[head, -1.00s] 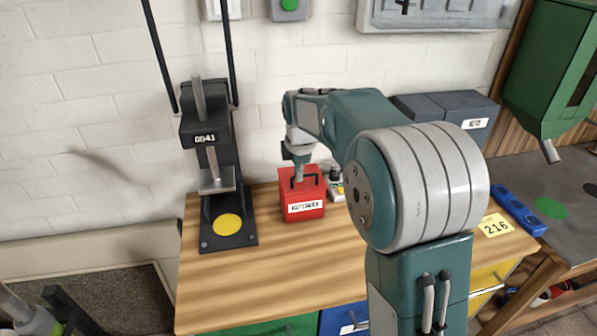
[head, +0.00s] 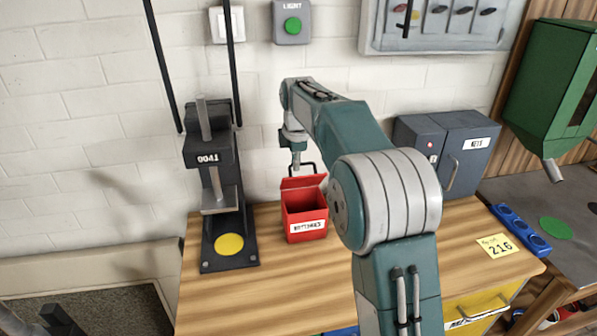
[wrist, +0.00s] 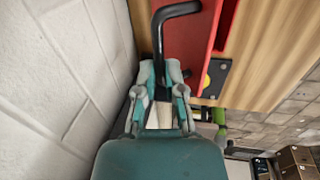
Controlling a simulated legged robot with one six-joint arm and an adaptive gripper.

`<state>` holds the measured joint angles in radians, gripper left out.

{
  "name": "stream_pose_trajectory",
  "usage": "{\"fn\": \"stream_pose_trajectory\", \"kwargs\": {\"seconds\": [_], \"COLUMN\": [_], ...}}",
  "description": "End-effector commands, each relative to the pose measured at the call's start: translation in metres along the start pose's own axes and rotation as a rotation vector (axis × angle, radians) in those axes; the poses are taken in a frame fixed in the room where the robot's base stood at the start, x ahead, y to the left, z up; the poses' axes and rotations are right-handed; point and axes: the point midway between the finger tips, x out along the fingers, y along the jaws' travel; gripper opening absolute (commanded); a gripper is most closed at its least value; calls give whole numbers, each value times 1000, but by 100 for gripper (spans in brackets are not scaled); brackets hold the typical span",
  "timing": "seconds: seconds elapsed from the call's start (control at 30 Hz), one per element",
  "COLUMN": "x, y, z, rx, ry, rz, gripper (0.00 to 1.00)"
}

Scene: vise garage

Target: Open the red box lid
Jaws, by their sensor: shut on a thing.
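The red box (head: 305,209) stands on the wooden bench with a white label on its front. Its red lid (head: 303,182) is raised and tilted back, and the box's dark inside shows. A black handle (head: 315,168) sits on the lid. My gripper (head: 296,165) is above the back of the box, shut on the handle. In the wrist view the fingers of my gripper (wrist: 160,75) close around one end of the black handle (wrist: 178,11), beside the red lid (wrist: 185,38). The fingertips are small in the head view.
A dark press (head: 213,175) with a yellow disc stands left of the box. Grey cabinets (head: 470,150) stand at the back right. A blue holder (head: 520,230) and a yellow 216 card (head: 497,246) lie at the right. The bench front is clear.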

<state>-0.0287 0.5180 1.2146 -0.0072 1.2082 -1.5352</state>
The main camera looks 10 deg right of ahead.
Motion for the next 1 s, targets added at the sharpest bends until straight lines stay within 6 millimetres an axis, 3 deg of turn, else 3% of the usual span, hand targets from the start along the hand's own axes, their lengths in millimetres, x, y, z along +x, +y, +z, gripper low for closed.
{"fn": "stream_pose_trajectory", "kwargs": {"seconds": [0.6, 1.0], "x": [18, 28], "y": [58, 78], "z": [-3, -4], "rx": [-3, -4], "ry": [4, 4], "rz": [-8, 3], "gripper": [0, 0]}}
